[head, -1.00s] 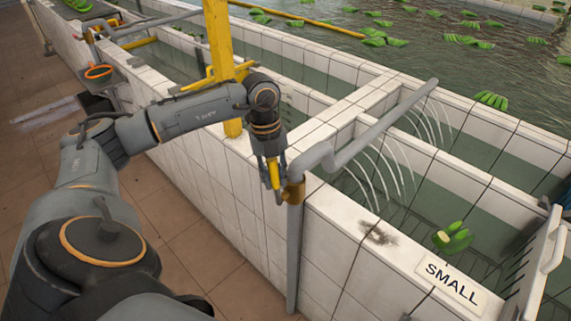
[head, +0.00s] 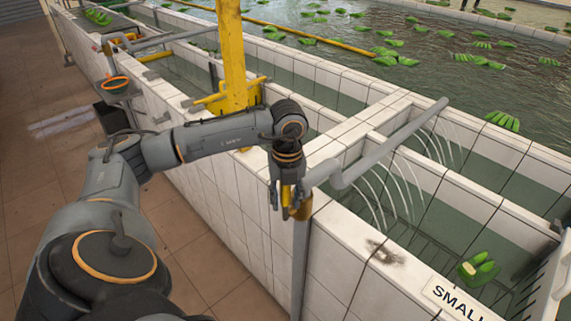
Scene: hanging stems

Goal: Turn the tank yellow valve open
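The tank valve is at the pipe bend on the near tank wall, with a brass-coloured body (head: 301,208) and a short yellow handle (head: 286,196). My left gripper (head: 286,200) points down over the valve. Its dark fingers sit on either side of the yellow handle and hide part of it. I cannot tell whether the fingers are pressed on the handle or stand slightly apart from it. My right gripper is not in view.
A grey pipe (head: 390,140) runs from the valve over the tank, with thin water jets. A yellow post (head: 232,60) stands behind my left arm. A "SMALL" sign (head: 455,300) is on the wall at right. Green bananas (head: 478,268) are in the tank.

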